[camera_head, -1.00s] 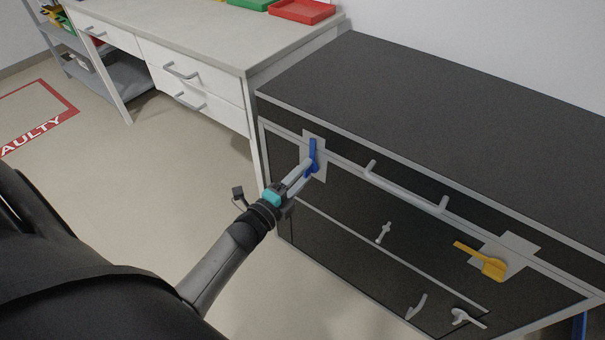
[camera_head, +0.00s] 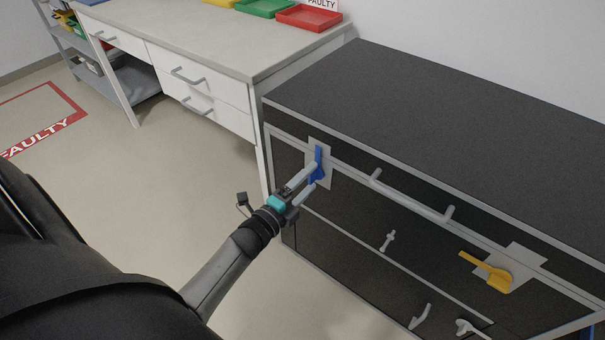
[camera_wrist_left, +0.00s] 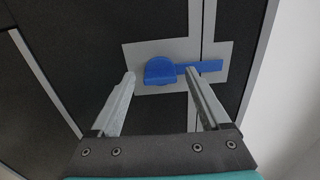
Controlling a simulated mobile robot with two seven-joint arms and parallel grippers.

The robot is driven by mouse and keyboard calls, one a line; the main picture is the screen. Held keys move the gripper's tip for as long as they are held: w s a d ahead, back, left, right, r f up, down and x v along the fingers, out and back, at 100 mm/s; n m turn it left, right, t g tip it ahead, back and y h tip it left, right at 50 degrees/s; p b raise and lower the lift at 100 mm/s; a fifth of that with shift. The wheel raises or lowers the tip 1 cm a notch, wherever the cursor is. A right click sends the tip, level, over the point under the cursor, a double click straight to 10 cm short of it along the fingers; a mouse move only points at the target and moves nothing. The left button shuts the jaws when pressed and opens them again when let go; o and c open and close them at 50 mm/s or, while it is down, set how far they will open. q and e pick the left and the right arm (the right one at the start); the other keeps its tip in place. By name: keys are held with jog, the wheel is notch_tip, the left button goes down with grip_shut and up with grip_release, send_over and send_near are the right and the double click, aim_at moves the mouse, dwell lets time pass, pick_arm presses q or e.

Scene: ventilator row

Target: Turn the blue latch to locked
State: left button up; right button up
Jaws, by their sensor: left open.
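The blue latch (camera_head: 319,158) is on a pale plate at the upper left of the dark cabinet's front. In the head view its handle points up. In the left wrist view the blue latch (camera_wrist_left: 161,72) shows a rounded hub with its bar running to the right across the plate (camera_wrist_left: 134,55). My left gripper (camera_head: 312,176) is open at the latch. In the wrist view the left gripper's fingers (camera_wrist_left: 160,80) are spread, with the hub between their tips. I cannot tell whether a finger touches the latch. My right gripper is not in view.
The dark cabinet (camera_head: 440,120) also bears a long grey handle (camera_head: 410,197), a yellow latch (camera_head: 490,273) and smaller grey handles. A white workbench (camera_head: 230,45) with a green tray (camera_head: 262,8) and a red tray (camera_head: 308,18) stands behind.

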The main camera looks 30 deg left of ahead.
pick_arm(q)
jog(key=shift+s, duration=0.25)
jog(key=s+a+p, duration=0.1)
jog(key=s+p, duration=0.2)
jog(key=s, duration=1.1)
jog(key=shift+s, duration=0.35)
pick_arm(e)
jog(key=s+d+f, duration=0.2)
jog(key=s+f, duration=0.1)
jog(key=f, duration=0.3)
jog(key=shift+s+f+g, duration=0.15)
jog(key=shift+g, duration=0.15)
